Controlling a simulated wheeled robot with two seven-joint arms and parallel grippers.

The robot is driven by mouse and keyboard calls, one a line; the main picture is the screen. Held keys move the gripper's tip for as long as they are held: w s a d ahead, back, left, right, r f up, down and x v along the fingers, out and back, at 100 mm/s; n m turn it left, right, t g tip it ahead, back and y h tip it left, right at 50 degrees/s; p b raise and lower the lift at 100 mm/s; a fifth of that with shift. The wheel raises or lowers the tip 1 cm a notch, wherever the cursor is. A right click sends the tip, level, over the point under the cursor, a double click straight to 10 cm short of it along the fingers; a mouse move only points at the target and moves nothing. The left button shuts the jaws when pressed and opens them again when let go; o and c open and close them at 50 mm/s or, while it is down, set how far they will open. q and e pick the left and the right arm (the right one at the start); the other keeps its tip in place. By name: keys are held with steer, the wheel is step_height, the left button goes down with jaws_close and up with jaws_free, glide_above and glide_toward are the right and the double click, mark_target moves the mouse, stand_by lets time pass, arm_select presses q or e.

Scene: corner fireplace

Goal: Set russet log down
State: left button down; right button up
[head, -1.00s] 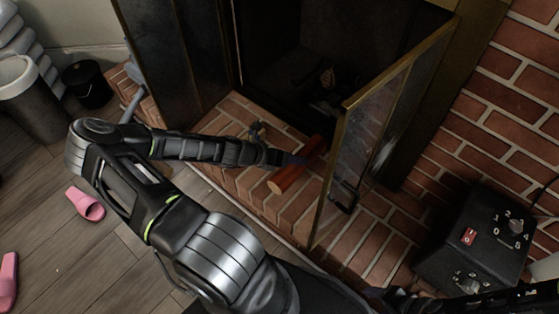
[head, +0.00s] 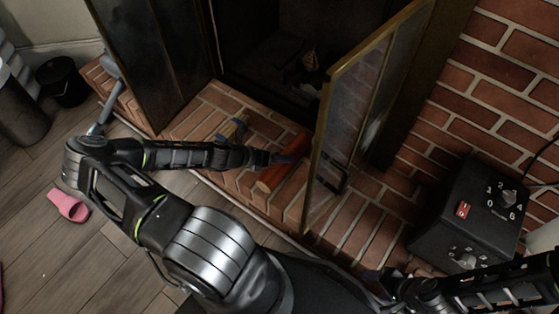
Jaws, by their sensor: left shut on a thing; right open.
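The russet log (head: 270,181) is a reddish-brown cylinder at the brick hearth (head: 190,127), left of the open glass door. My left gripper (head: 286,158) is shut around the log's middle, and its fingers are dark and small in the view. The log looks low over the bricks or resting on them; I cannot tell which. Its far end reaches toward the door frame. My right gripper (head: 380,284) is open and empty at the lower right, below the black box.
The brass-framed glass door (head: 345,110) stands open just right of the log. A small tan and blue object (head: 233,128) lies on the hearth behind my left forearm. A black control box (head: 470,215) stands at the right. A pink slipper (head: 69,205) lies on the floor.

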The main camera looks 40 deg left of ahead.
arm_select(q)
steer(key=shift+f, duration=0.9)
steer(key=c, duration=0.6)
jaws_free()
steer(key=p+v, duration=0.4)
steer(key=v, duration=0.8)
